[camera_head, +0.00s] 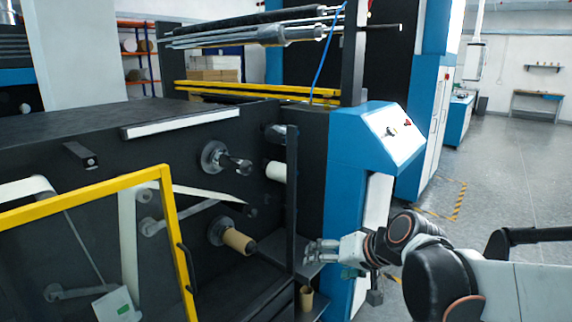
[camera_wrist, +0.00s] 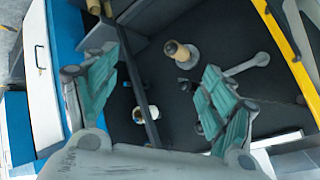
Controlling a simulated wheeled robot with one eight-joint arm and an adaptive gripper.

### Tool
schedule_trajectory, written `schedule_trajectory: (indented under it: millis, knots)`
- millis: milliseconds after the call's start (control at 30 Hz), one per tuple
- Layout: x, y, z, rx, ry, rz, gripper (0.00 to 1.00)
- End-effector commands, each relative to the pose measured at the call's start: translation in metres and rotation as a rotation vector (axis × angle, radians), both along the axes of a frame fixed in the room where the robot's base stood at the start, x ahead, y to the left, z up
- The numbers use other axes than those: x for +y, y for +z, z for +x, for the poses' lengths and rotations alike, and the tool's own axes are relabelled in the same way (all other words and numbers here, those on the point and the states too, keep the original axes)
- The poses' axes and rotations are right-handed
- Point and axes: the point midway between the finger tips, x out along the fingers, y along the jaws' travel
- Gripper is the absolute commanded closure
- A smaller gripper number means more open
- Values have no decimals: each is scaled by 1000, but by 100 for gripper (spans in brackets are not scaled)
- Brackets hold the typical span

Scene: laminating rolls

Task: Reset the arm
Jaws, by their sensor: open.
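My gripper (camera_head: 318,252) is at the end of my arm, which reaches in from the lower right in the head view. It is in front of the laminating machine (camera_head: 75,125), near its dark upright post. In the wrist view my gripper (camera_wrist: 155,100) shows two green-padded fingers spread wide apart, with nothing held between them. A brown cardboard roll (camera_head: 238,241) sits on a spindle to the left of my gripper, apart from it. It also shows in the wrist view (camera_wrist: 178,50).
A yellow-framed door (camera_head: 172,235) stands at the front left. A second brown core (camera_head: 306,298) is low beside the post. An empty spindle (camera_head: 235,163) and a white roll (camera_head: 276,171) are above. A blue control cabinet (camera_head: 345,170) stands behind my gripper. Open floor lies at the right.

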Motion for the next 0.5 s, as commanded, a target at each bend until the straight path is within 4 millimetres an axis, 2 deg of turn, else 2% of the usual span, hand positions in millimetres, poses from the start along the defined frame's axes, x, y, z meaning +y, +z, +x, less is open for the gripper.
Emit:
schedule_trajectory:
  millis: [33, 100, 500]
  knots:
    - [-5, 3, -16, 4, -5, -32, 24]
    - [-14, 6, -36, 12, -13, -78, 24]
    - [-67, 2, -146, 36, -64, -341, 24]
